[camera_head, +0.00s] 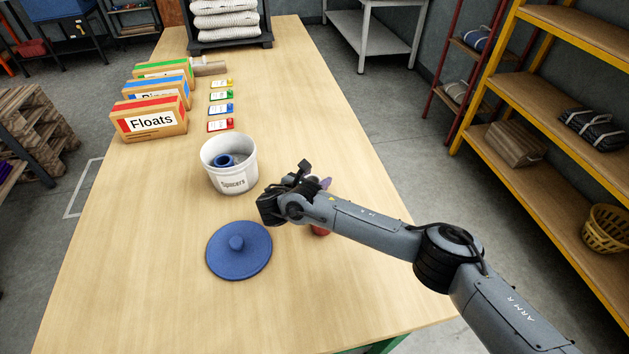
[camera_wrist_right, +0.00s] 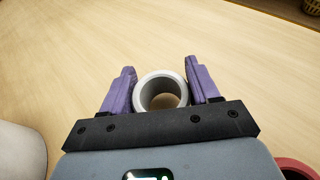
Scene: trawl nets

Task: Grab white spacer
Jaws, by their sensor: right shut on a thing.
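The white spacer (camera_wrist_right: 160,76) is a short pale ring, seen in the right wrist view between the two purple fingers of my right gripper (camera_wrist_right: 160,85). The fingers are shut on its outer sides. In the head view, my right gripper (camera_head: 322,183) is over the table right of the white bucket, and only a bit of purple finger shows past my arm. The spacer is hidden there. The bucket (camera_head: 231,180) is labelled Spacers and has a blue ring (camera_head: 224,160) inside. My left gripper is not in view.
A round blue lid (camera_head: 238,250) lies in front of the bucket. A red object (camera_head: 320,230) is partly hidden under my right arm. A Floats box (camera_head: 150,120), other boxes and several coloured cards stand farther back. The table's right side is clear.

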